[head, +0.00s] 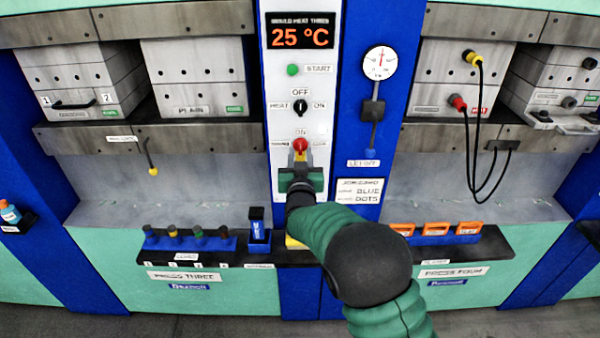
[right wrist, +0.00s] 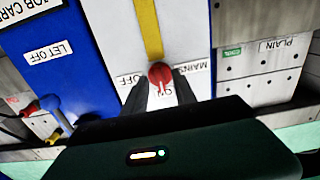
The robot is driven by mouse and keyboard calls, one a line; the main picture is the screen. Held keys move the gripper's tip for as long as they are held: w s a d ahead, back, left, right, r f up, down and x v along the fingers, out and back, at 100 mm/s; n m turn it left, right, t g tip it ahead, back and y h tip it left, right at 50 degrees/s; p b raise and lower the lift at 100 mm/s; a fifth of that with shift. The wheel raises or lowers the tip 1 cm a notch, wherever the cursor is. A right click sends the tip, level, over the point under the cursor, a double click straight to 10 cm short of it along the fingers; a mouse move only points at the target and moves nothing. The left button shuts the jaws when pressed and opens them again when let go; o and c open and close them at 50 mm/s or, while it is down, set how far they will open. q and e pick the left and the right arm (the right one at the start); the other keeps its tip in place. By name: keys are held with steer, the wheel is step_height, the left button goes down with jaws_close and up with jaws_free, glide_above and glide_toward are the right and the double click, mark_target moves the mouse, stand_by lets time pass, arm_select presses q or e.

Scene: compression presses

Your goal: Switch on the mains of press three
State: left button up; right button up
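The red mains knob (head: 300,146) of press three is on the white centre panel (head: 283,125), below the labels. In the right wrist view, which is turned upside down, the red knob (right wrist: 161,73) sits between the two dark fingers of my right gripper (right wrist: 161,84). The fingers meet its sides with no clear gap. A white mark on the knob seems to point towards the ON label (right wrist: 166,91). OFF (right wrist: 130,80) and MAINS labels flank it. In the head view my right gripper (head: 300,165) reaches up from below and hides part of the panel. My left gripper is not in view.
Above are a black HEAT selector (head: 288,105), a green START button (head: 292,70) and a display (head: 301,30) reading 25 °C. A gauge (head: 379,63) and LET OFF lever (head: 373,115) stand close right. A shelf (head: 130,251) with several small items is below left.

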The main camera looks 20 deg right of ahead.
steer(key=b+v, duration=0.2)
steer(key=v, duration=1.3)
steer(key=shift+s, duration=0.3)
steer(key=shift+a, duration=0.15)
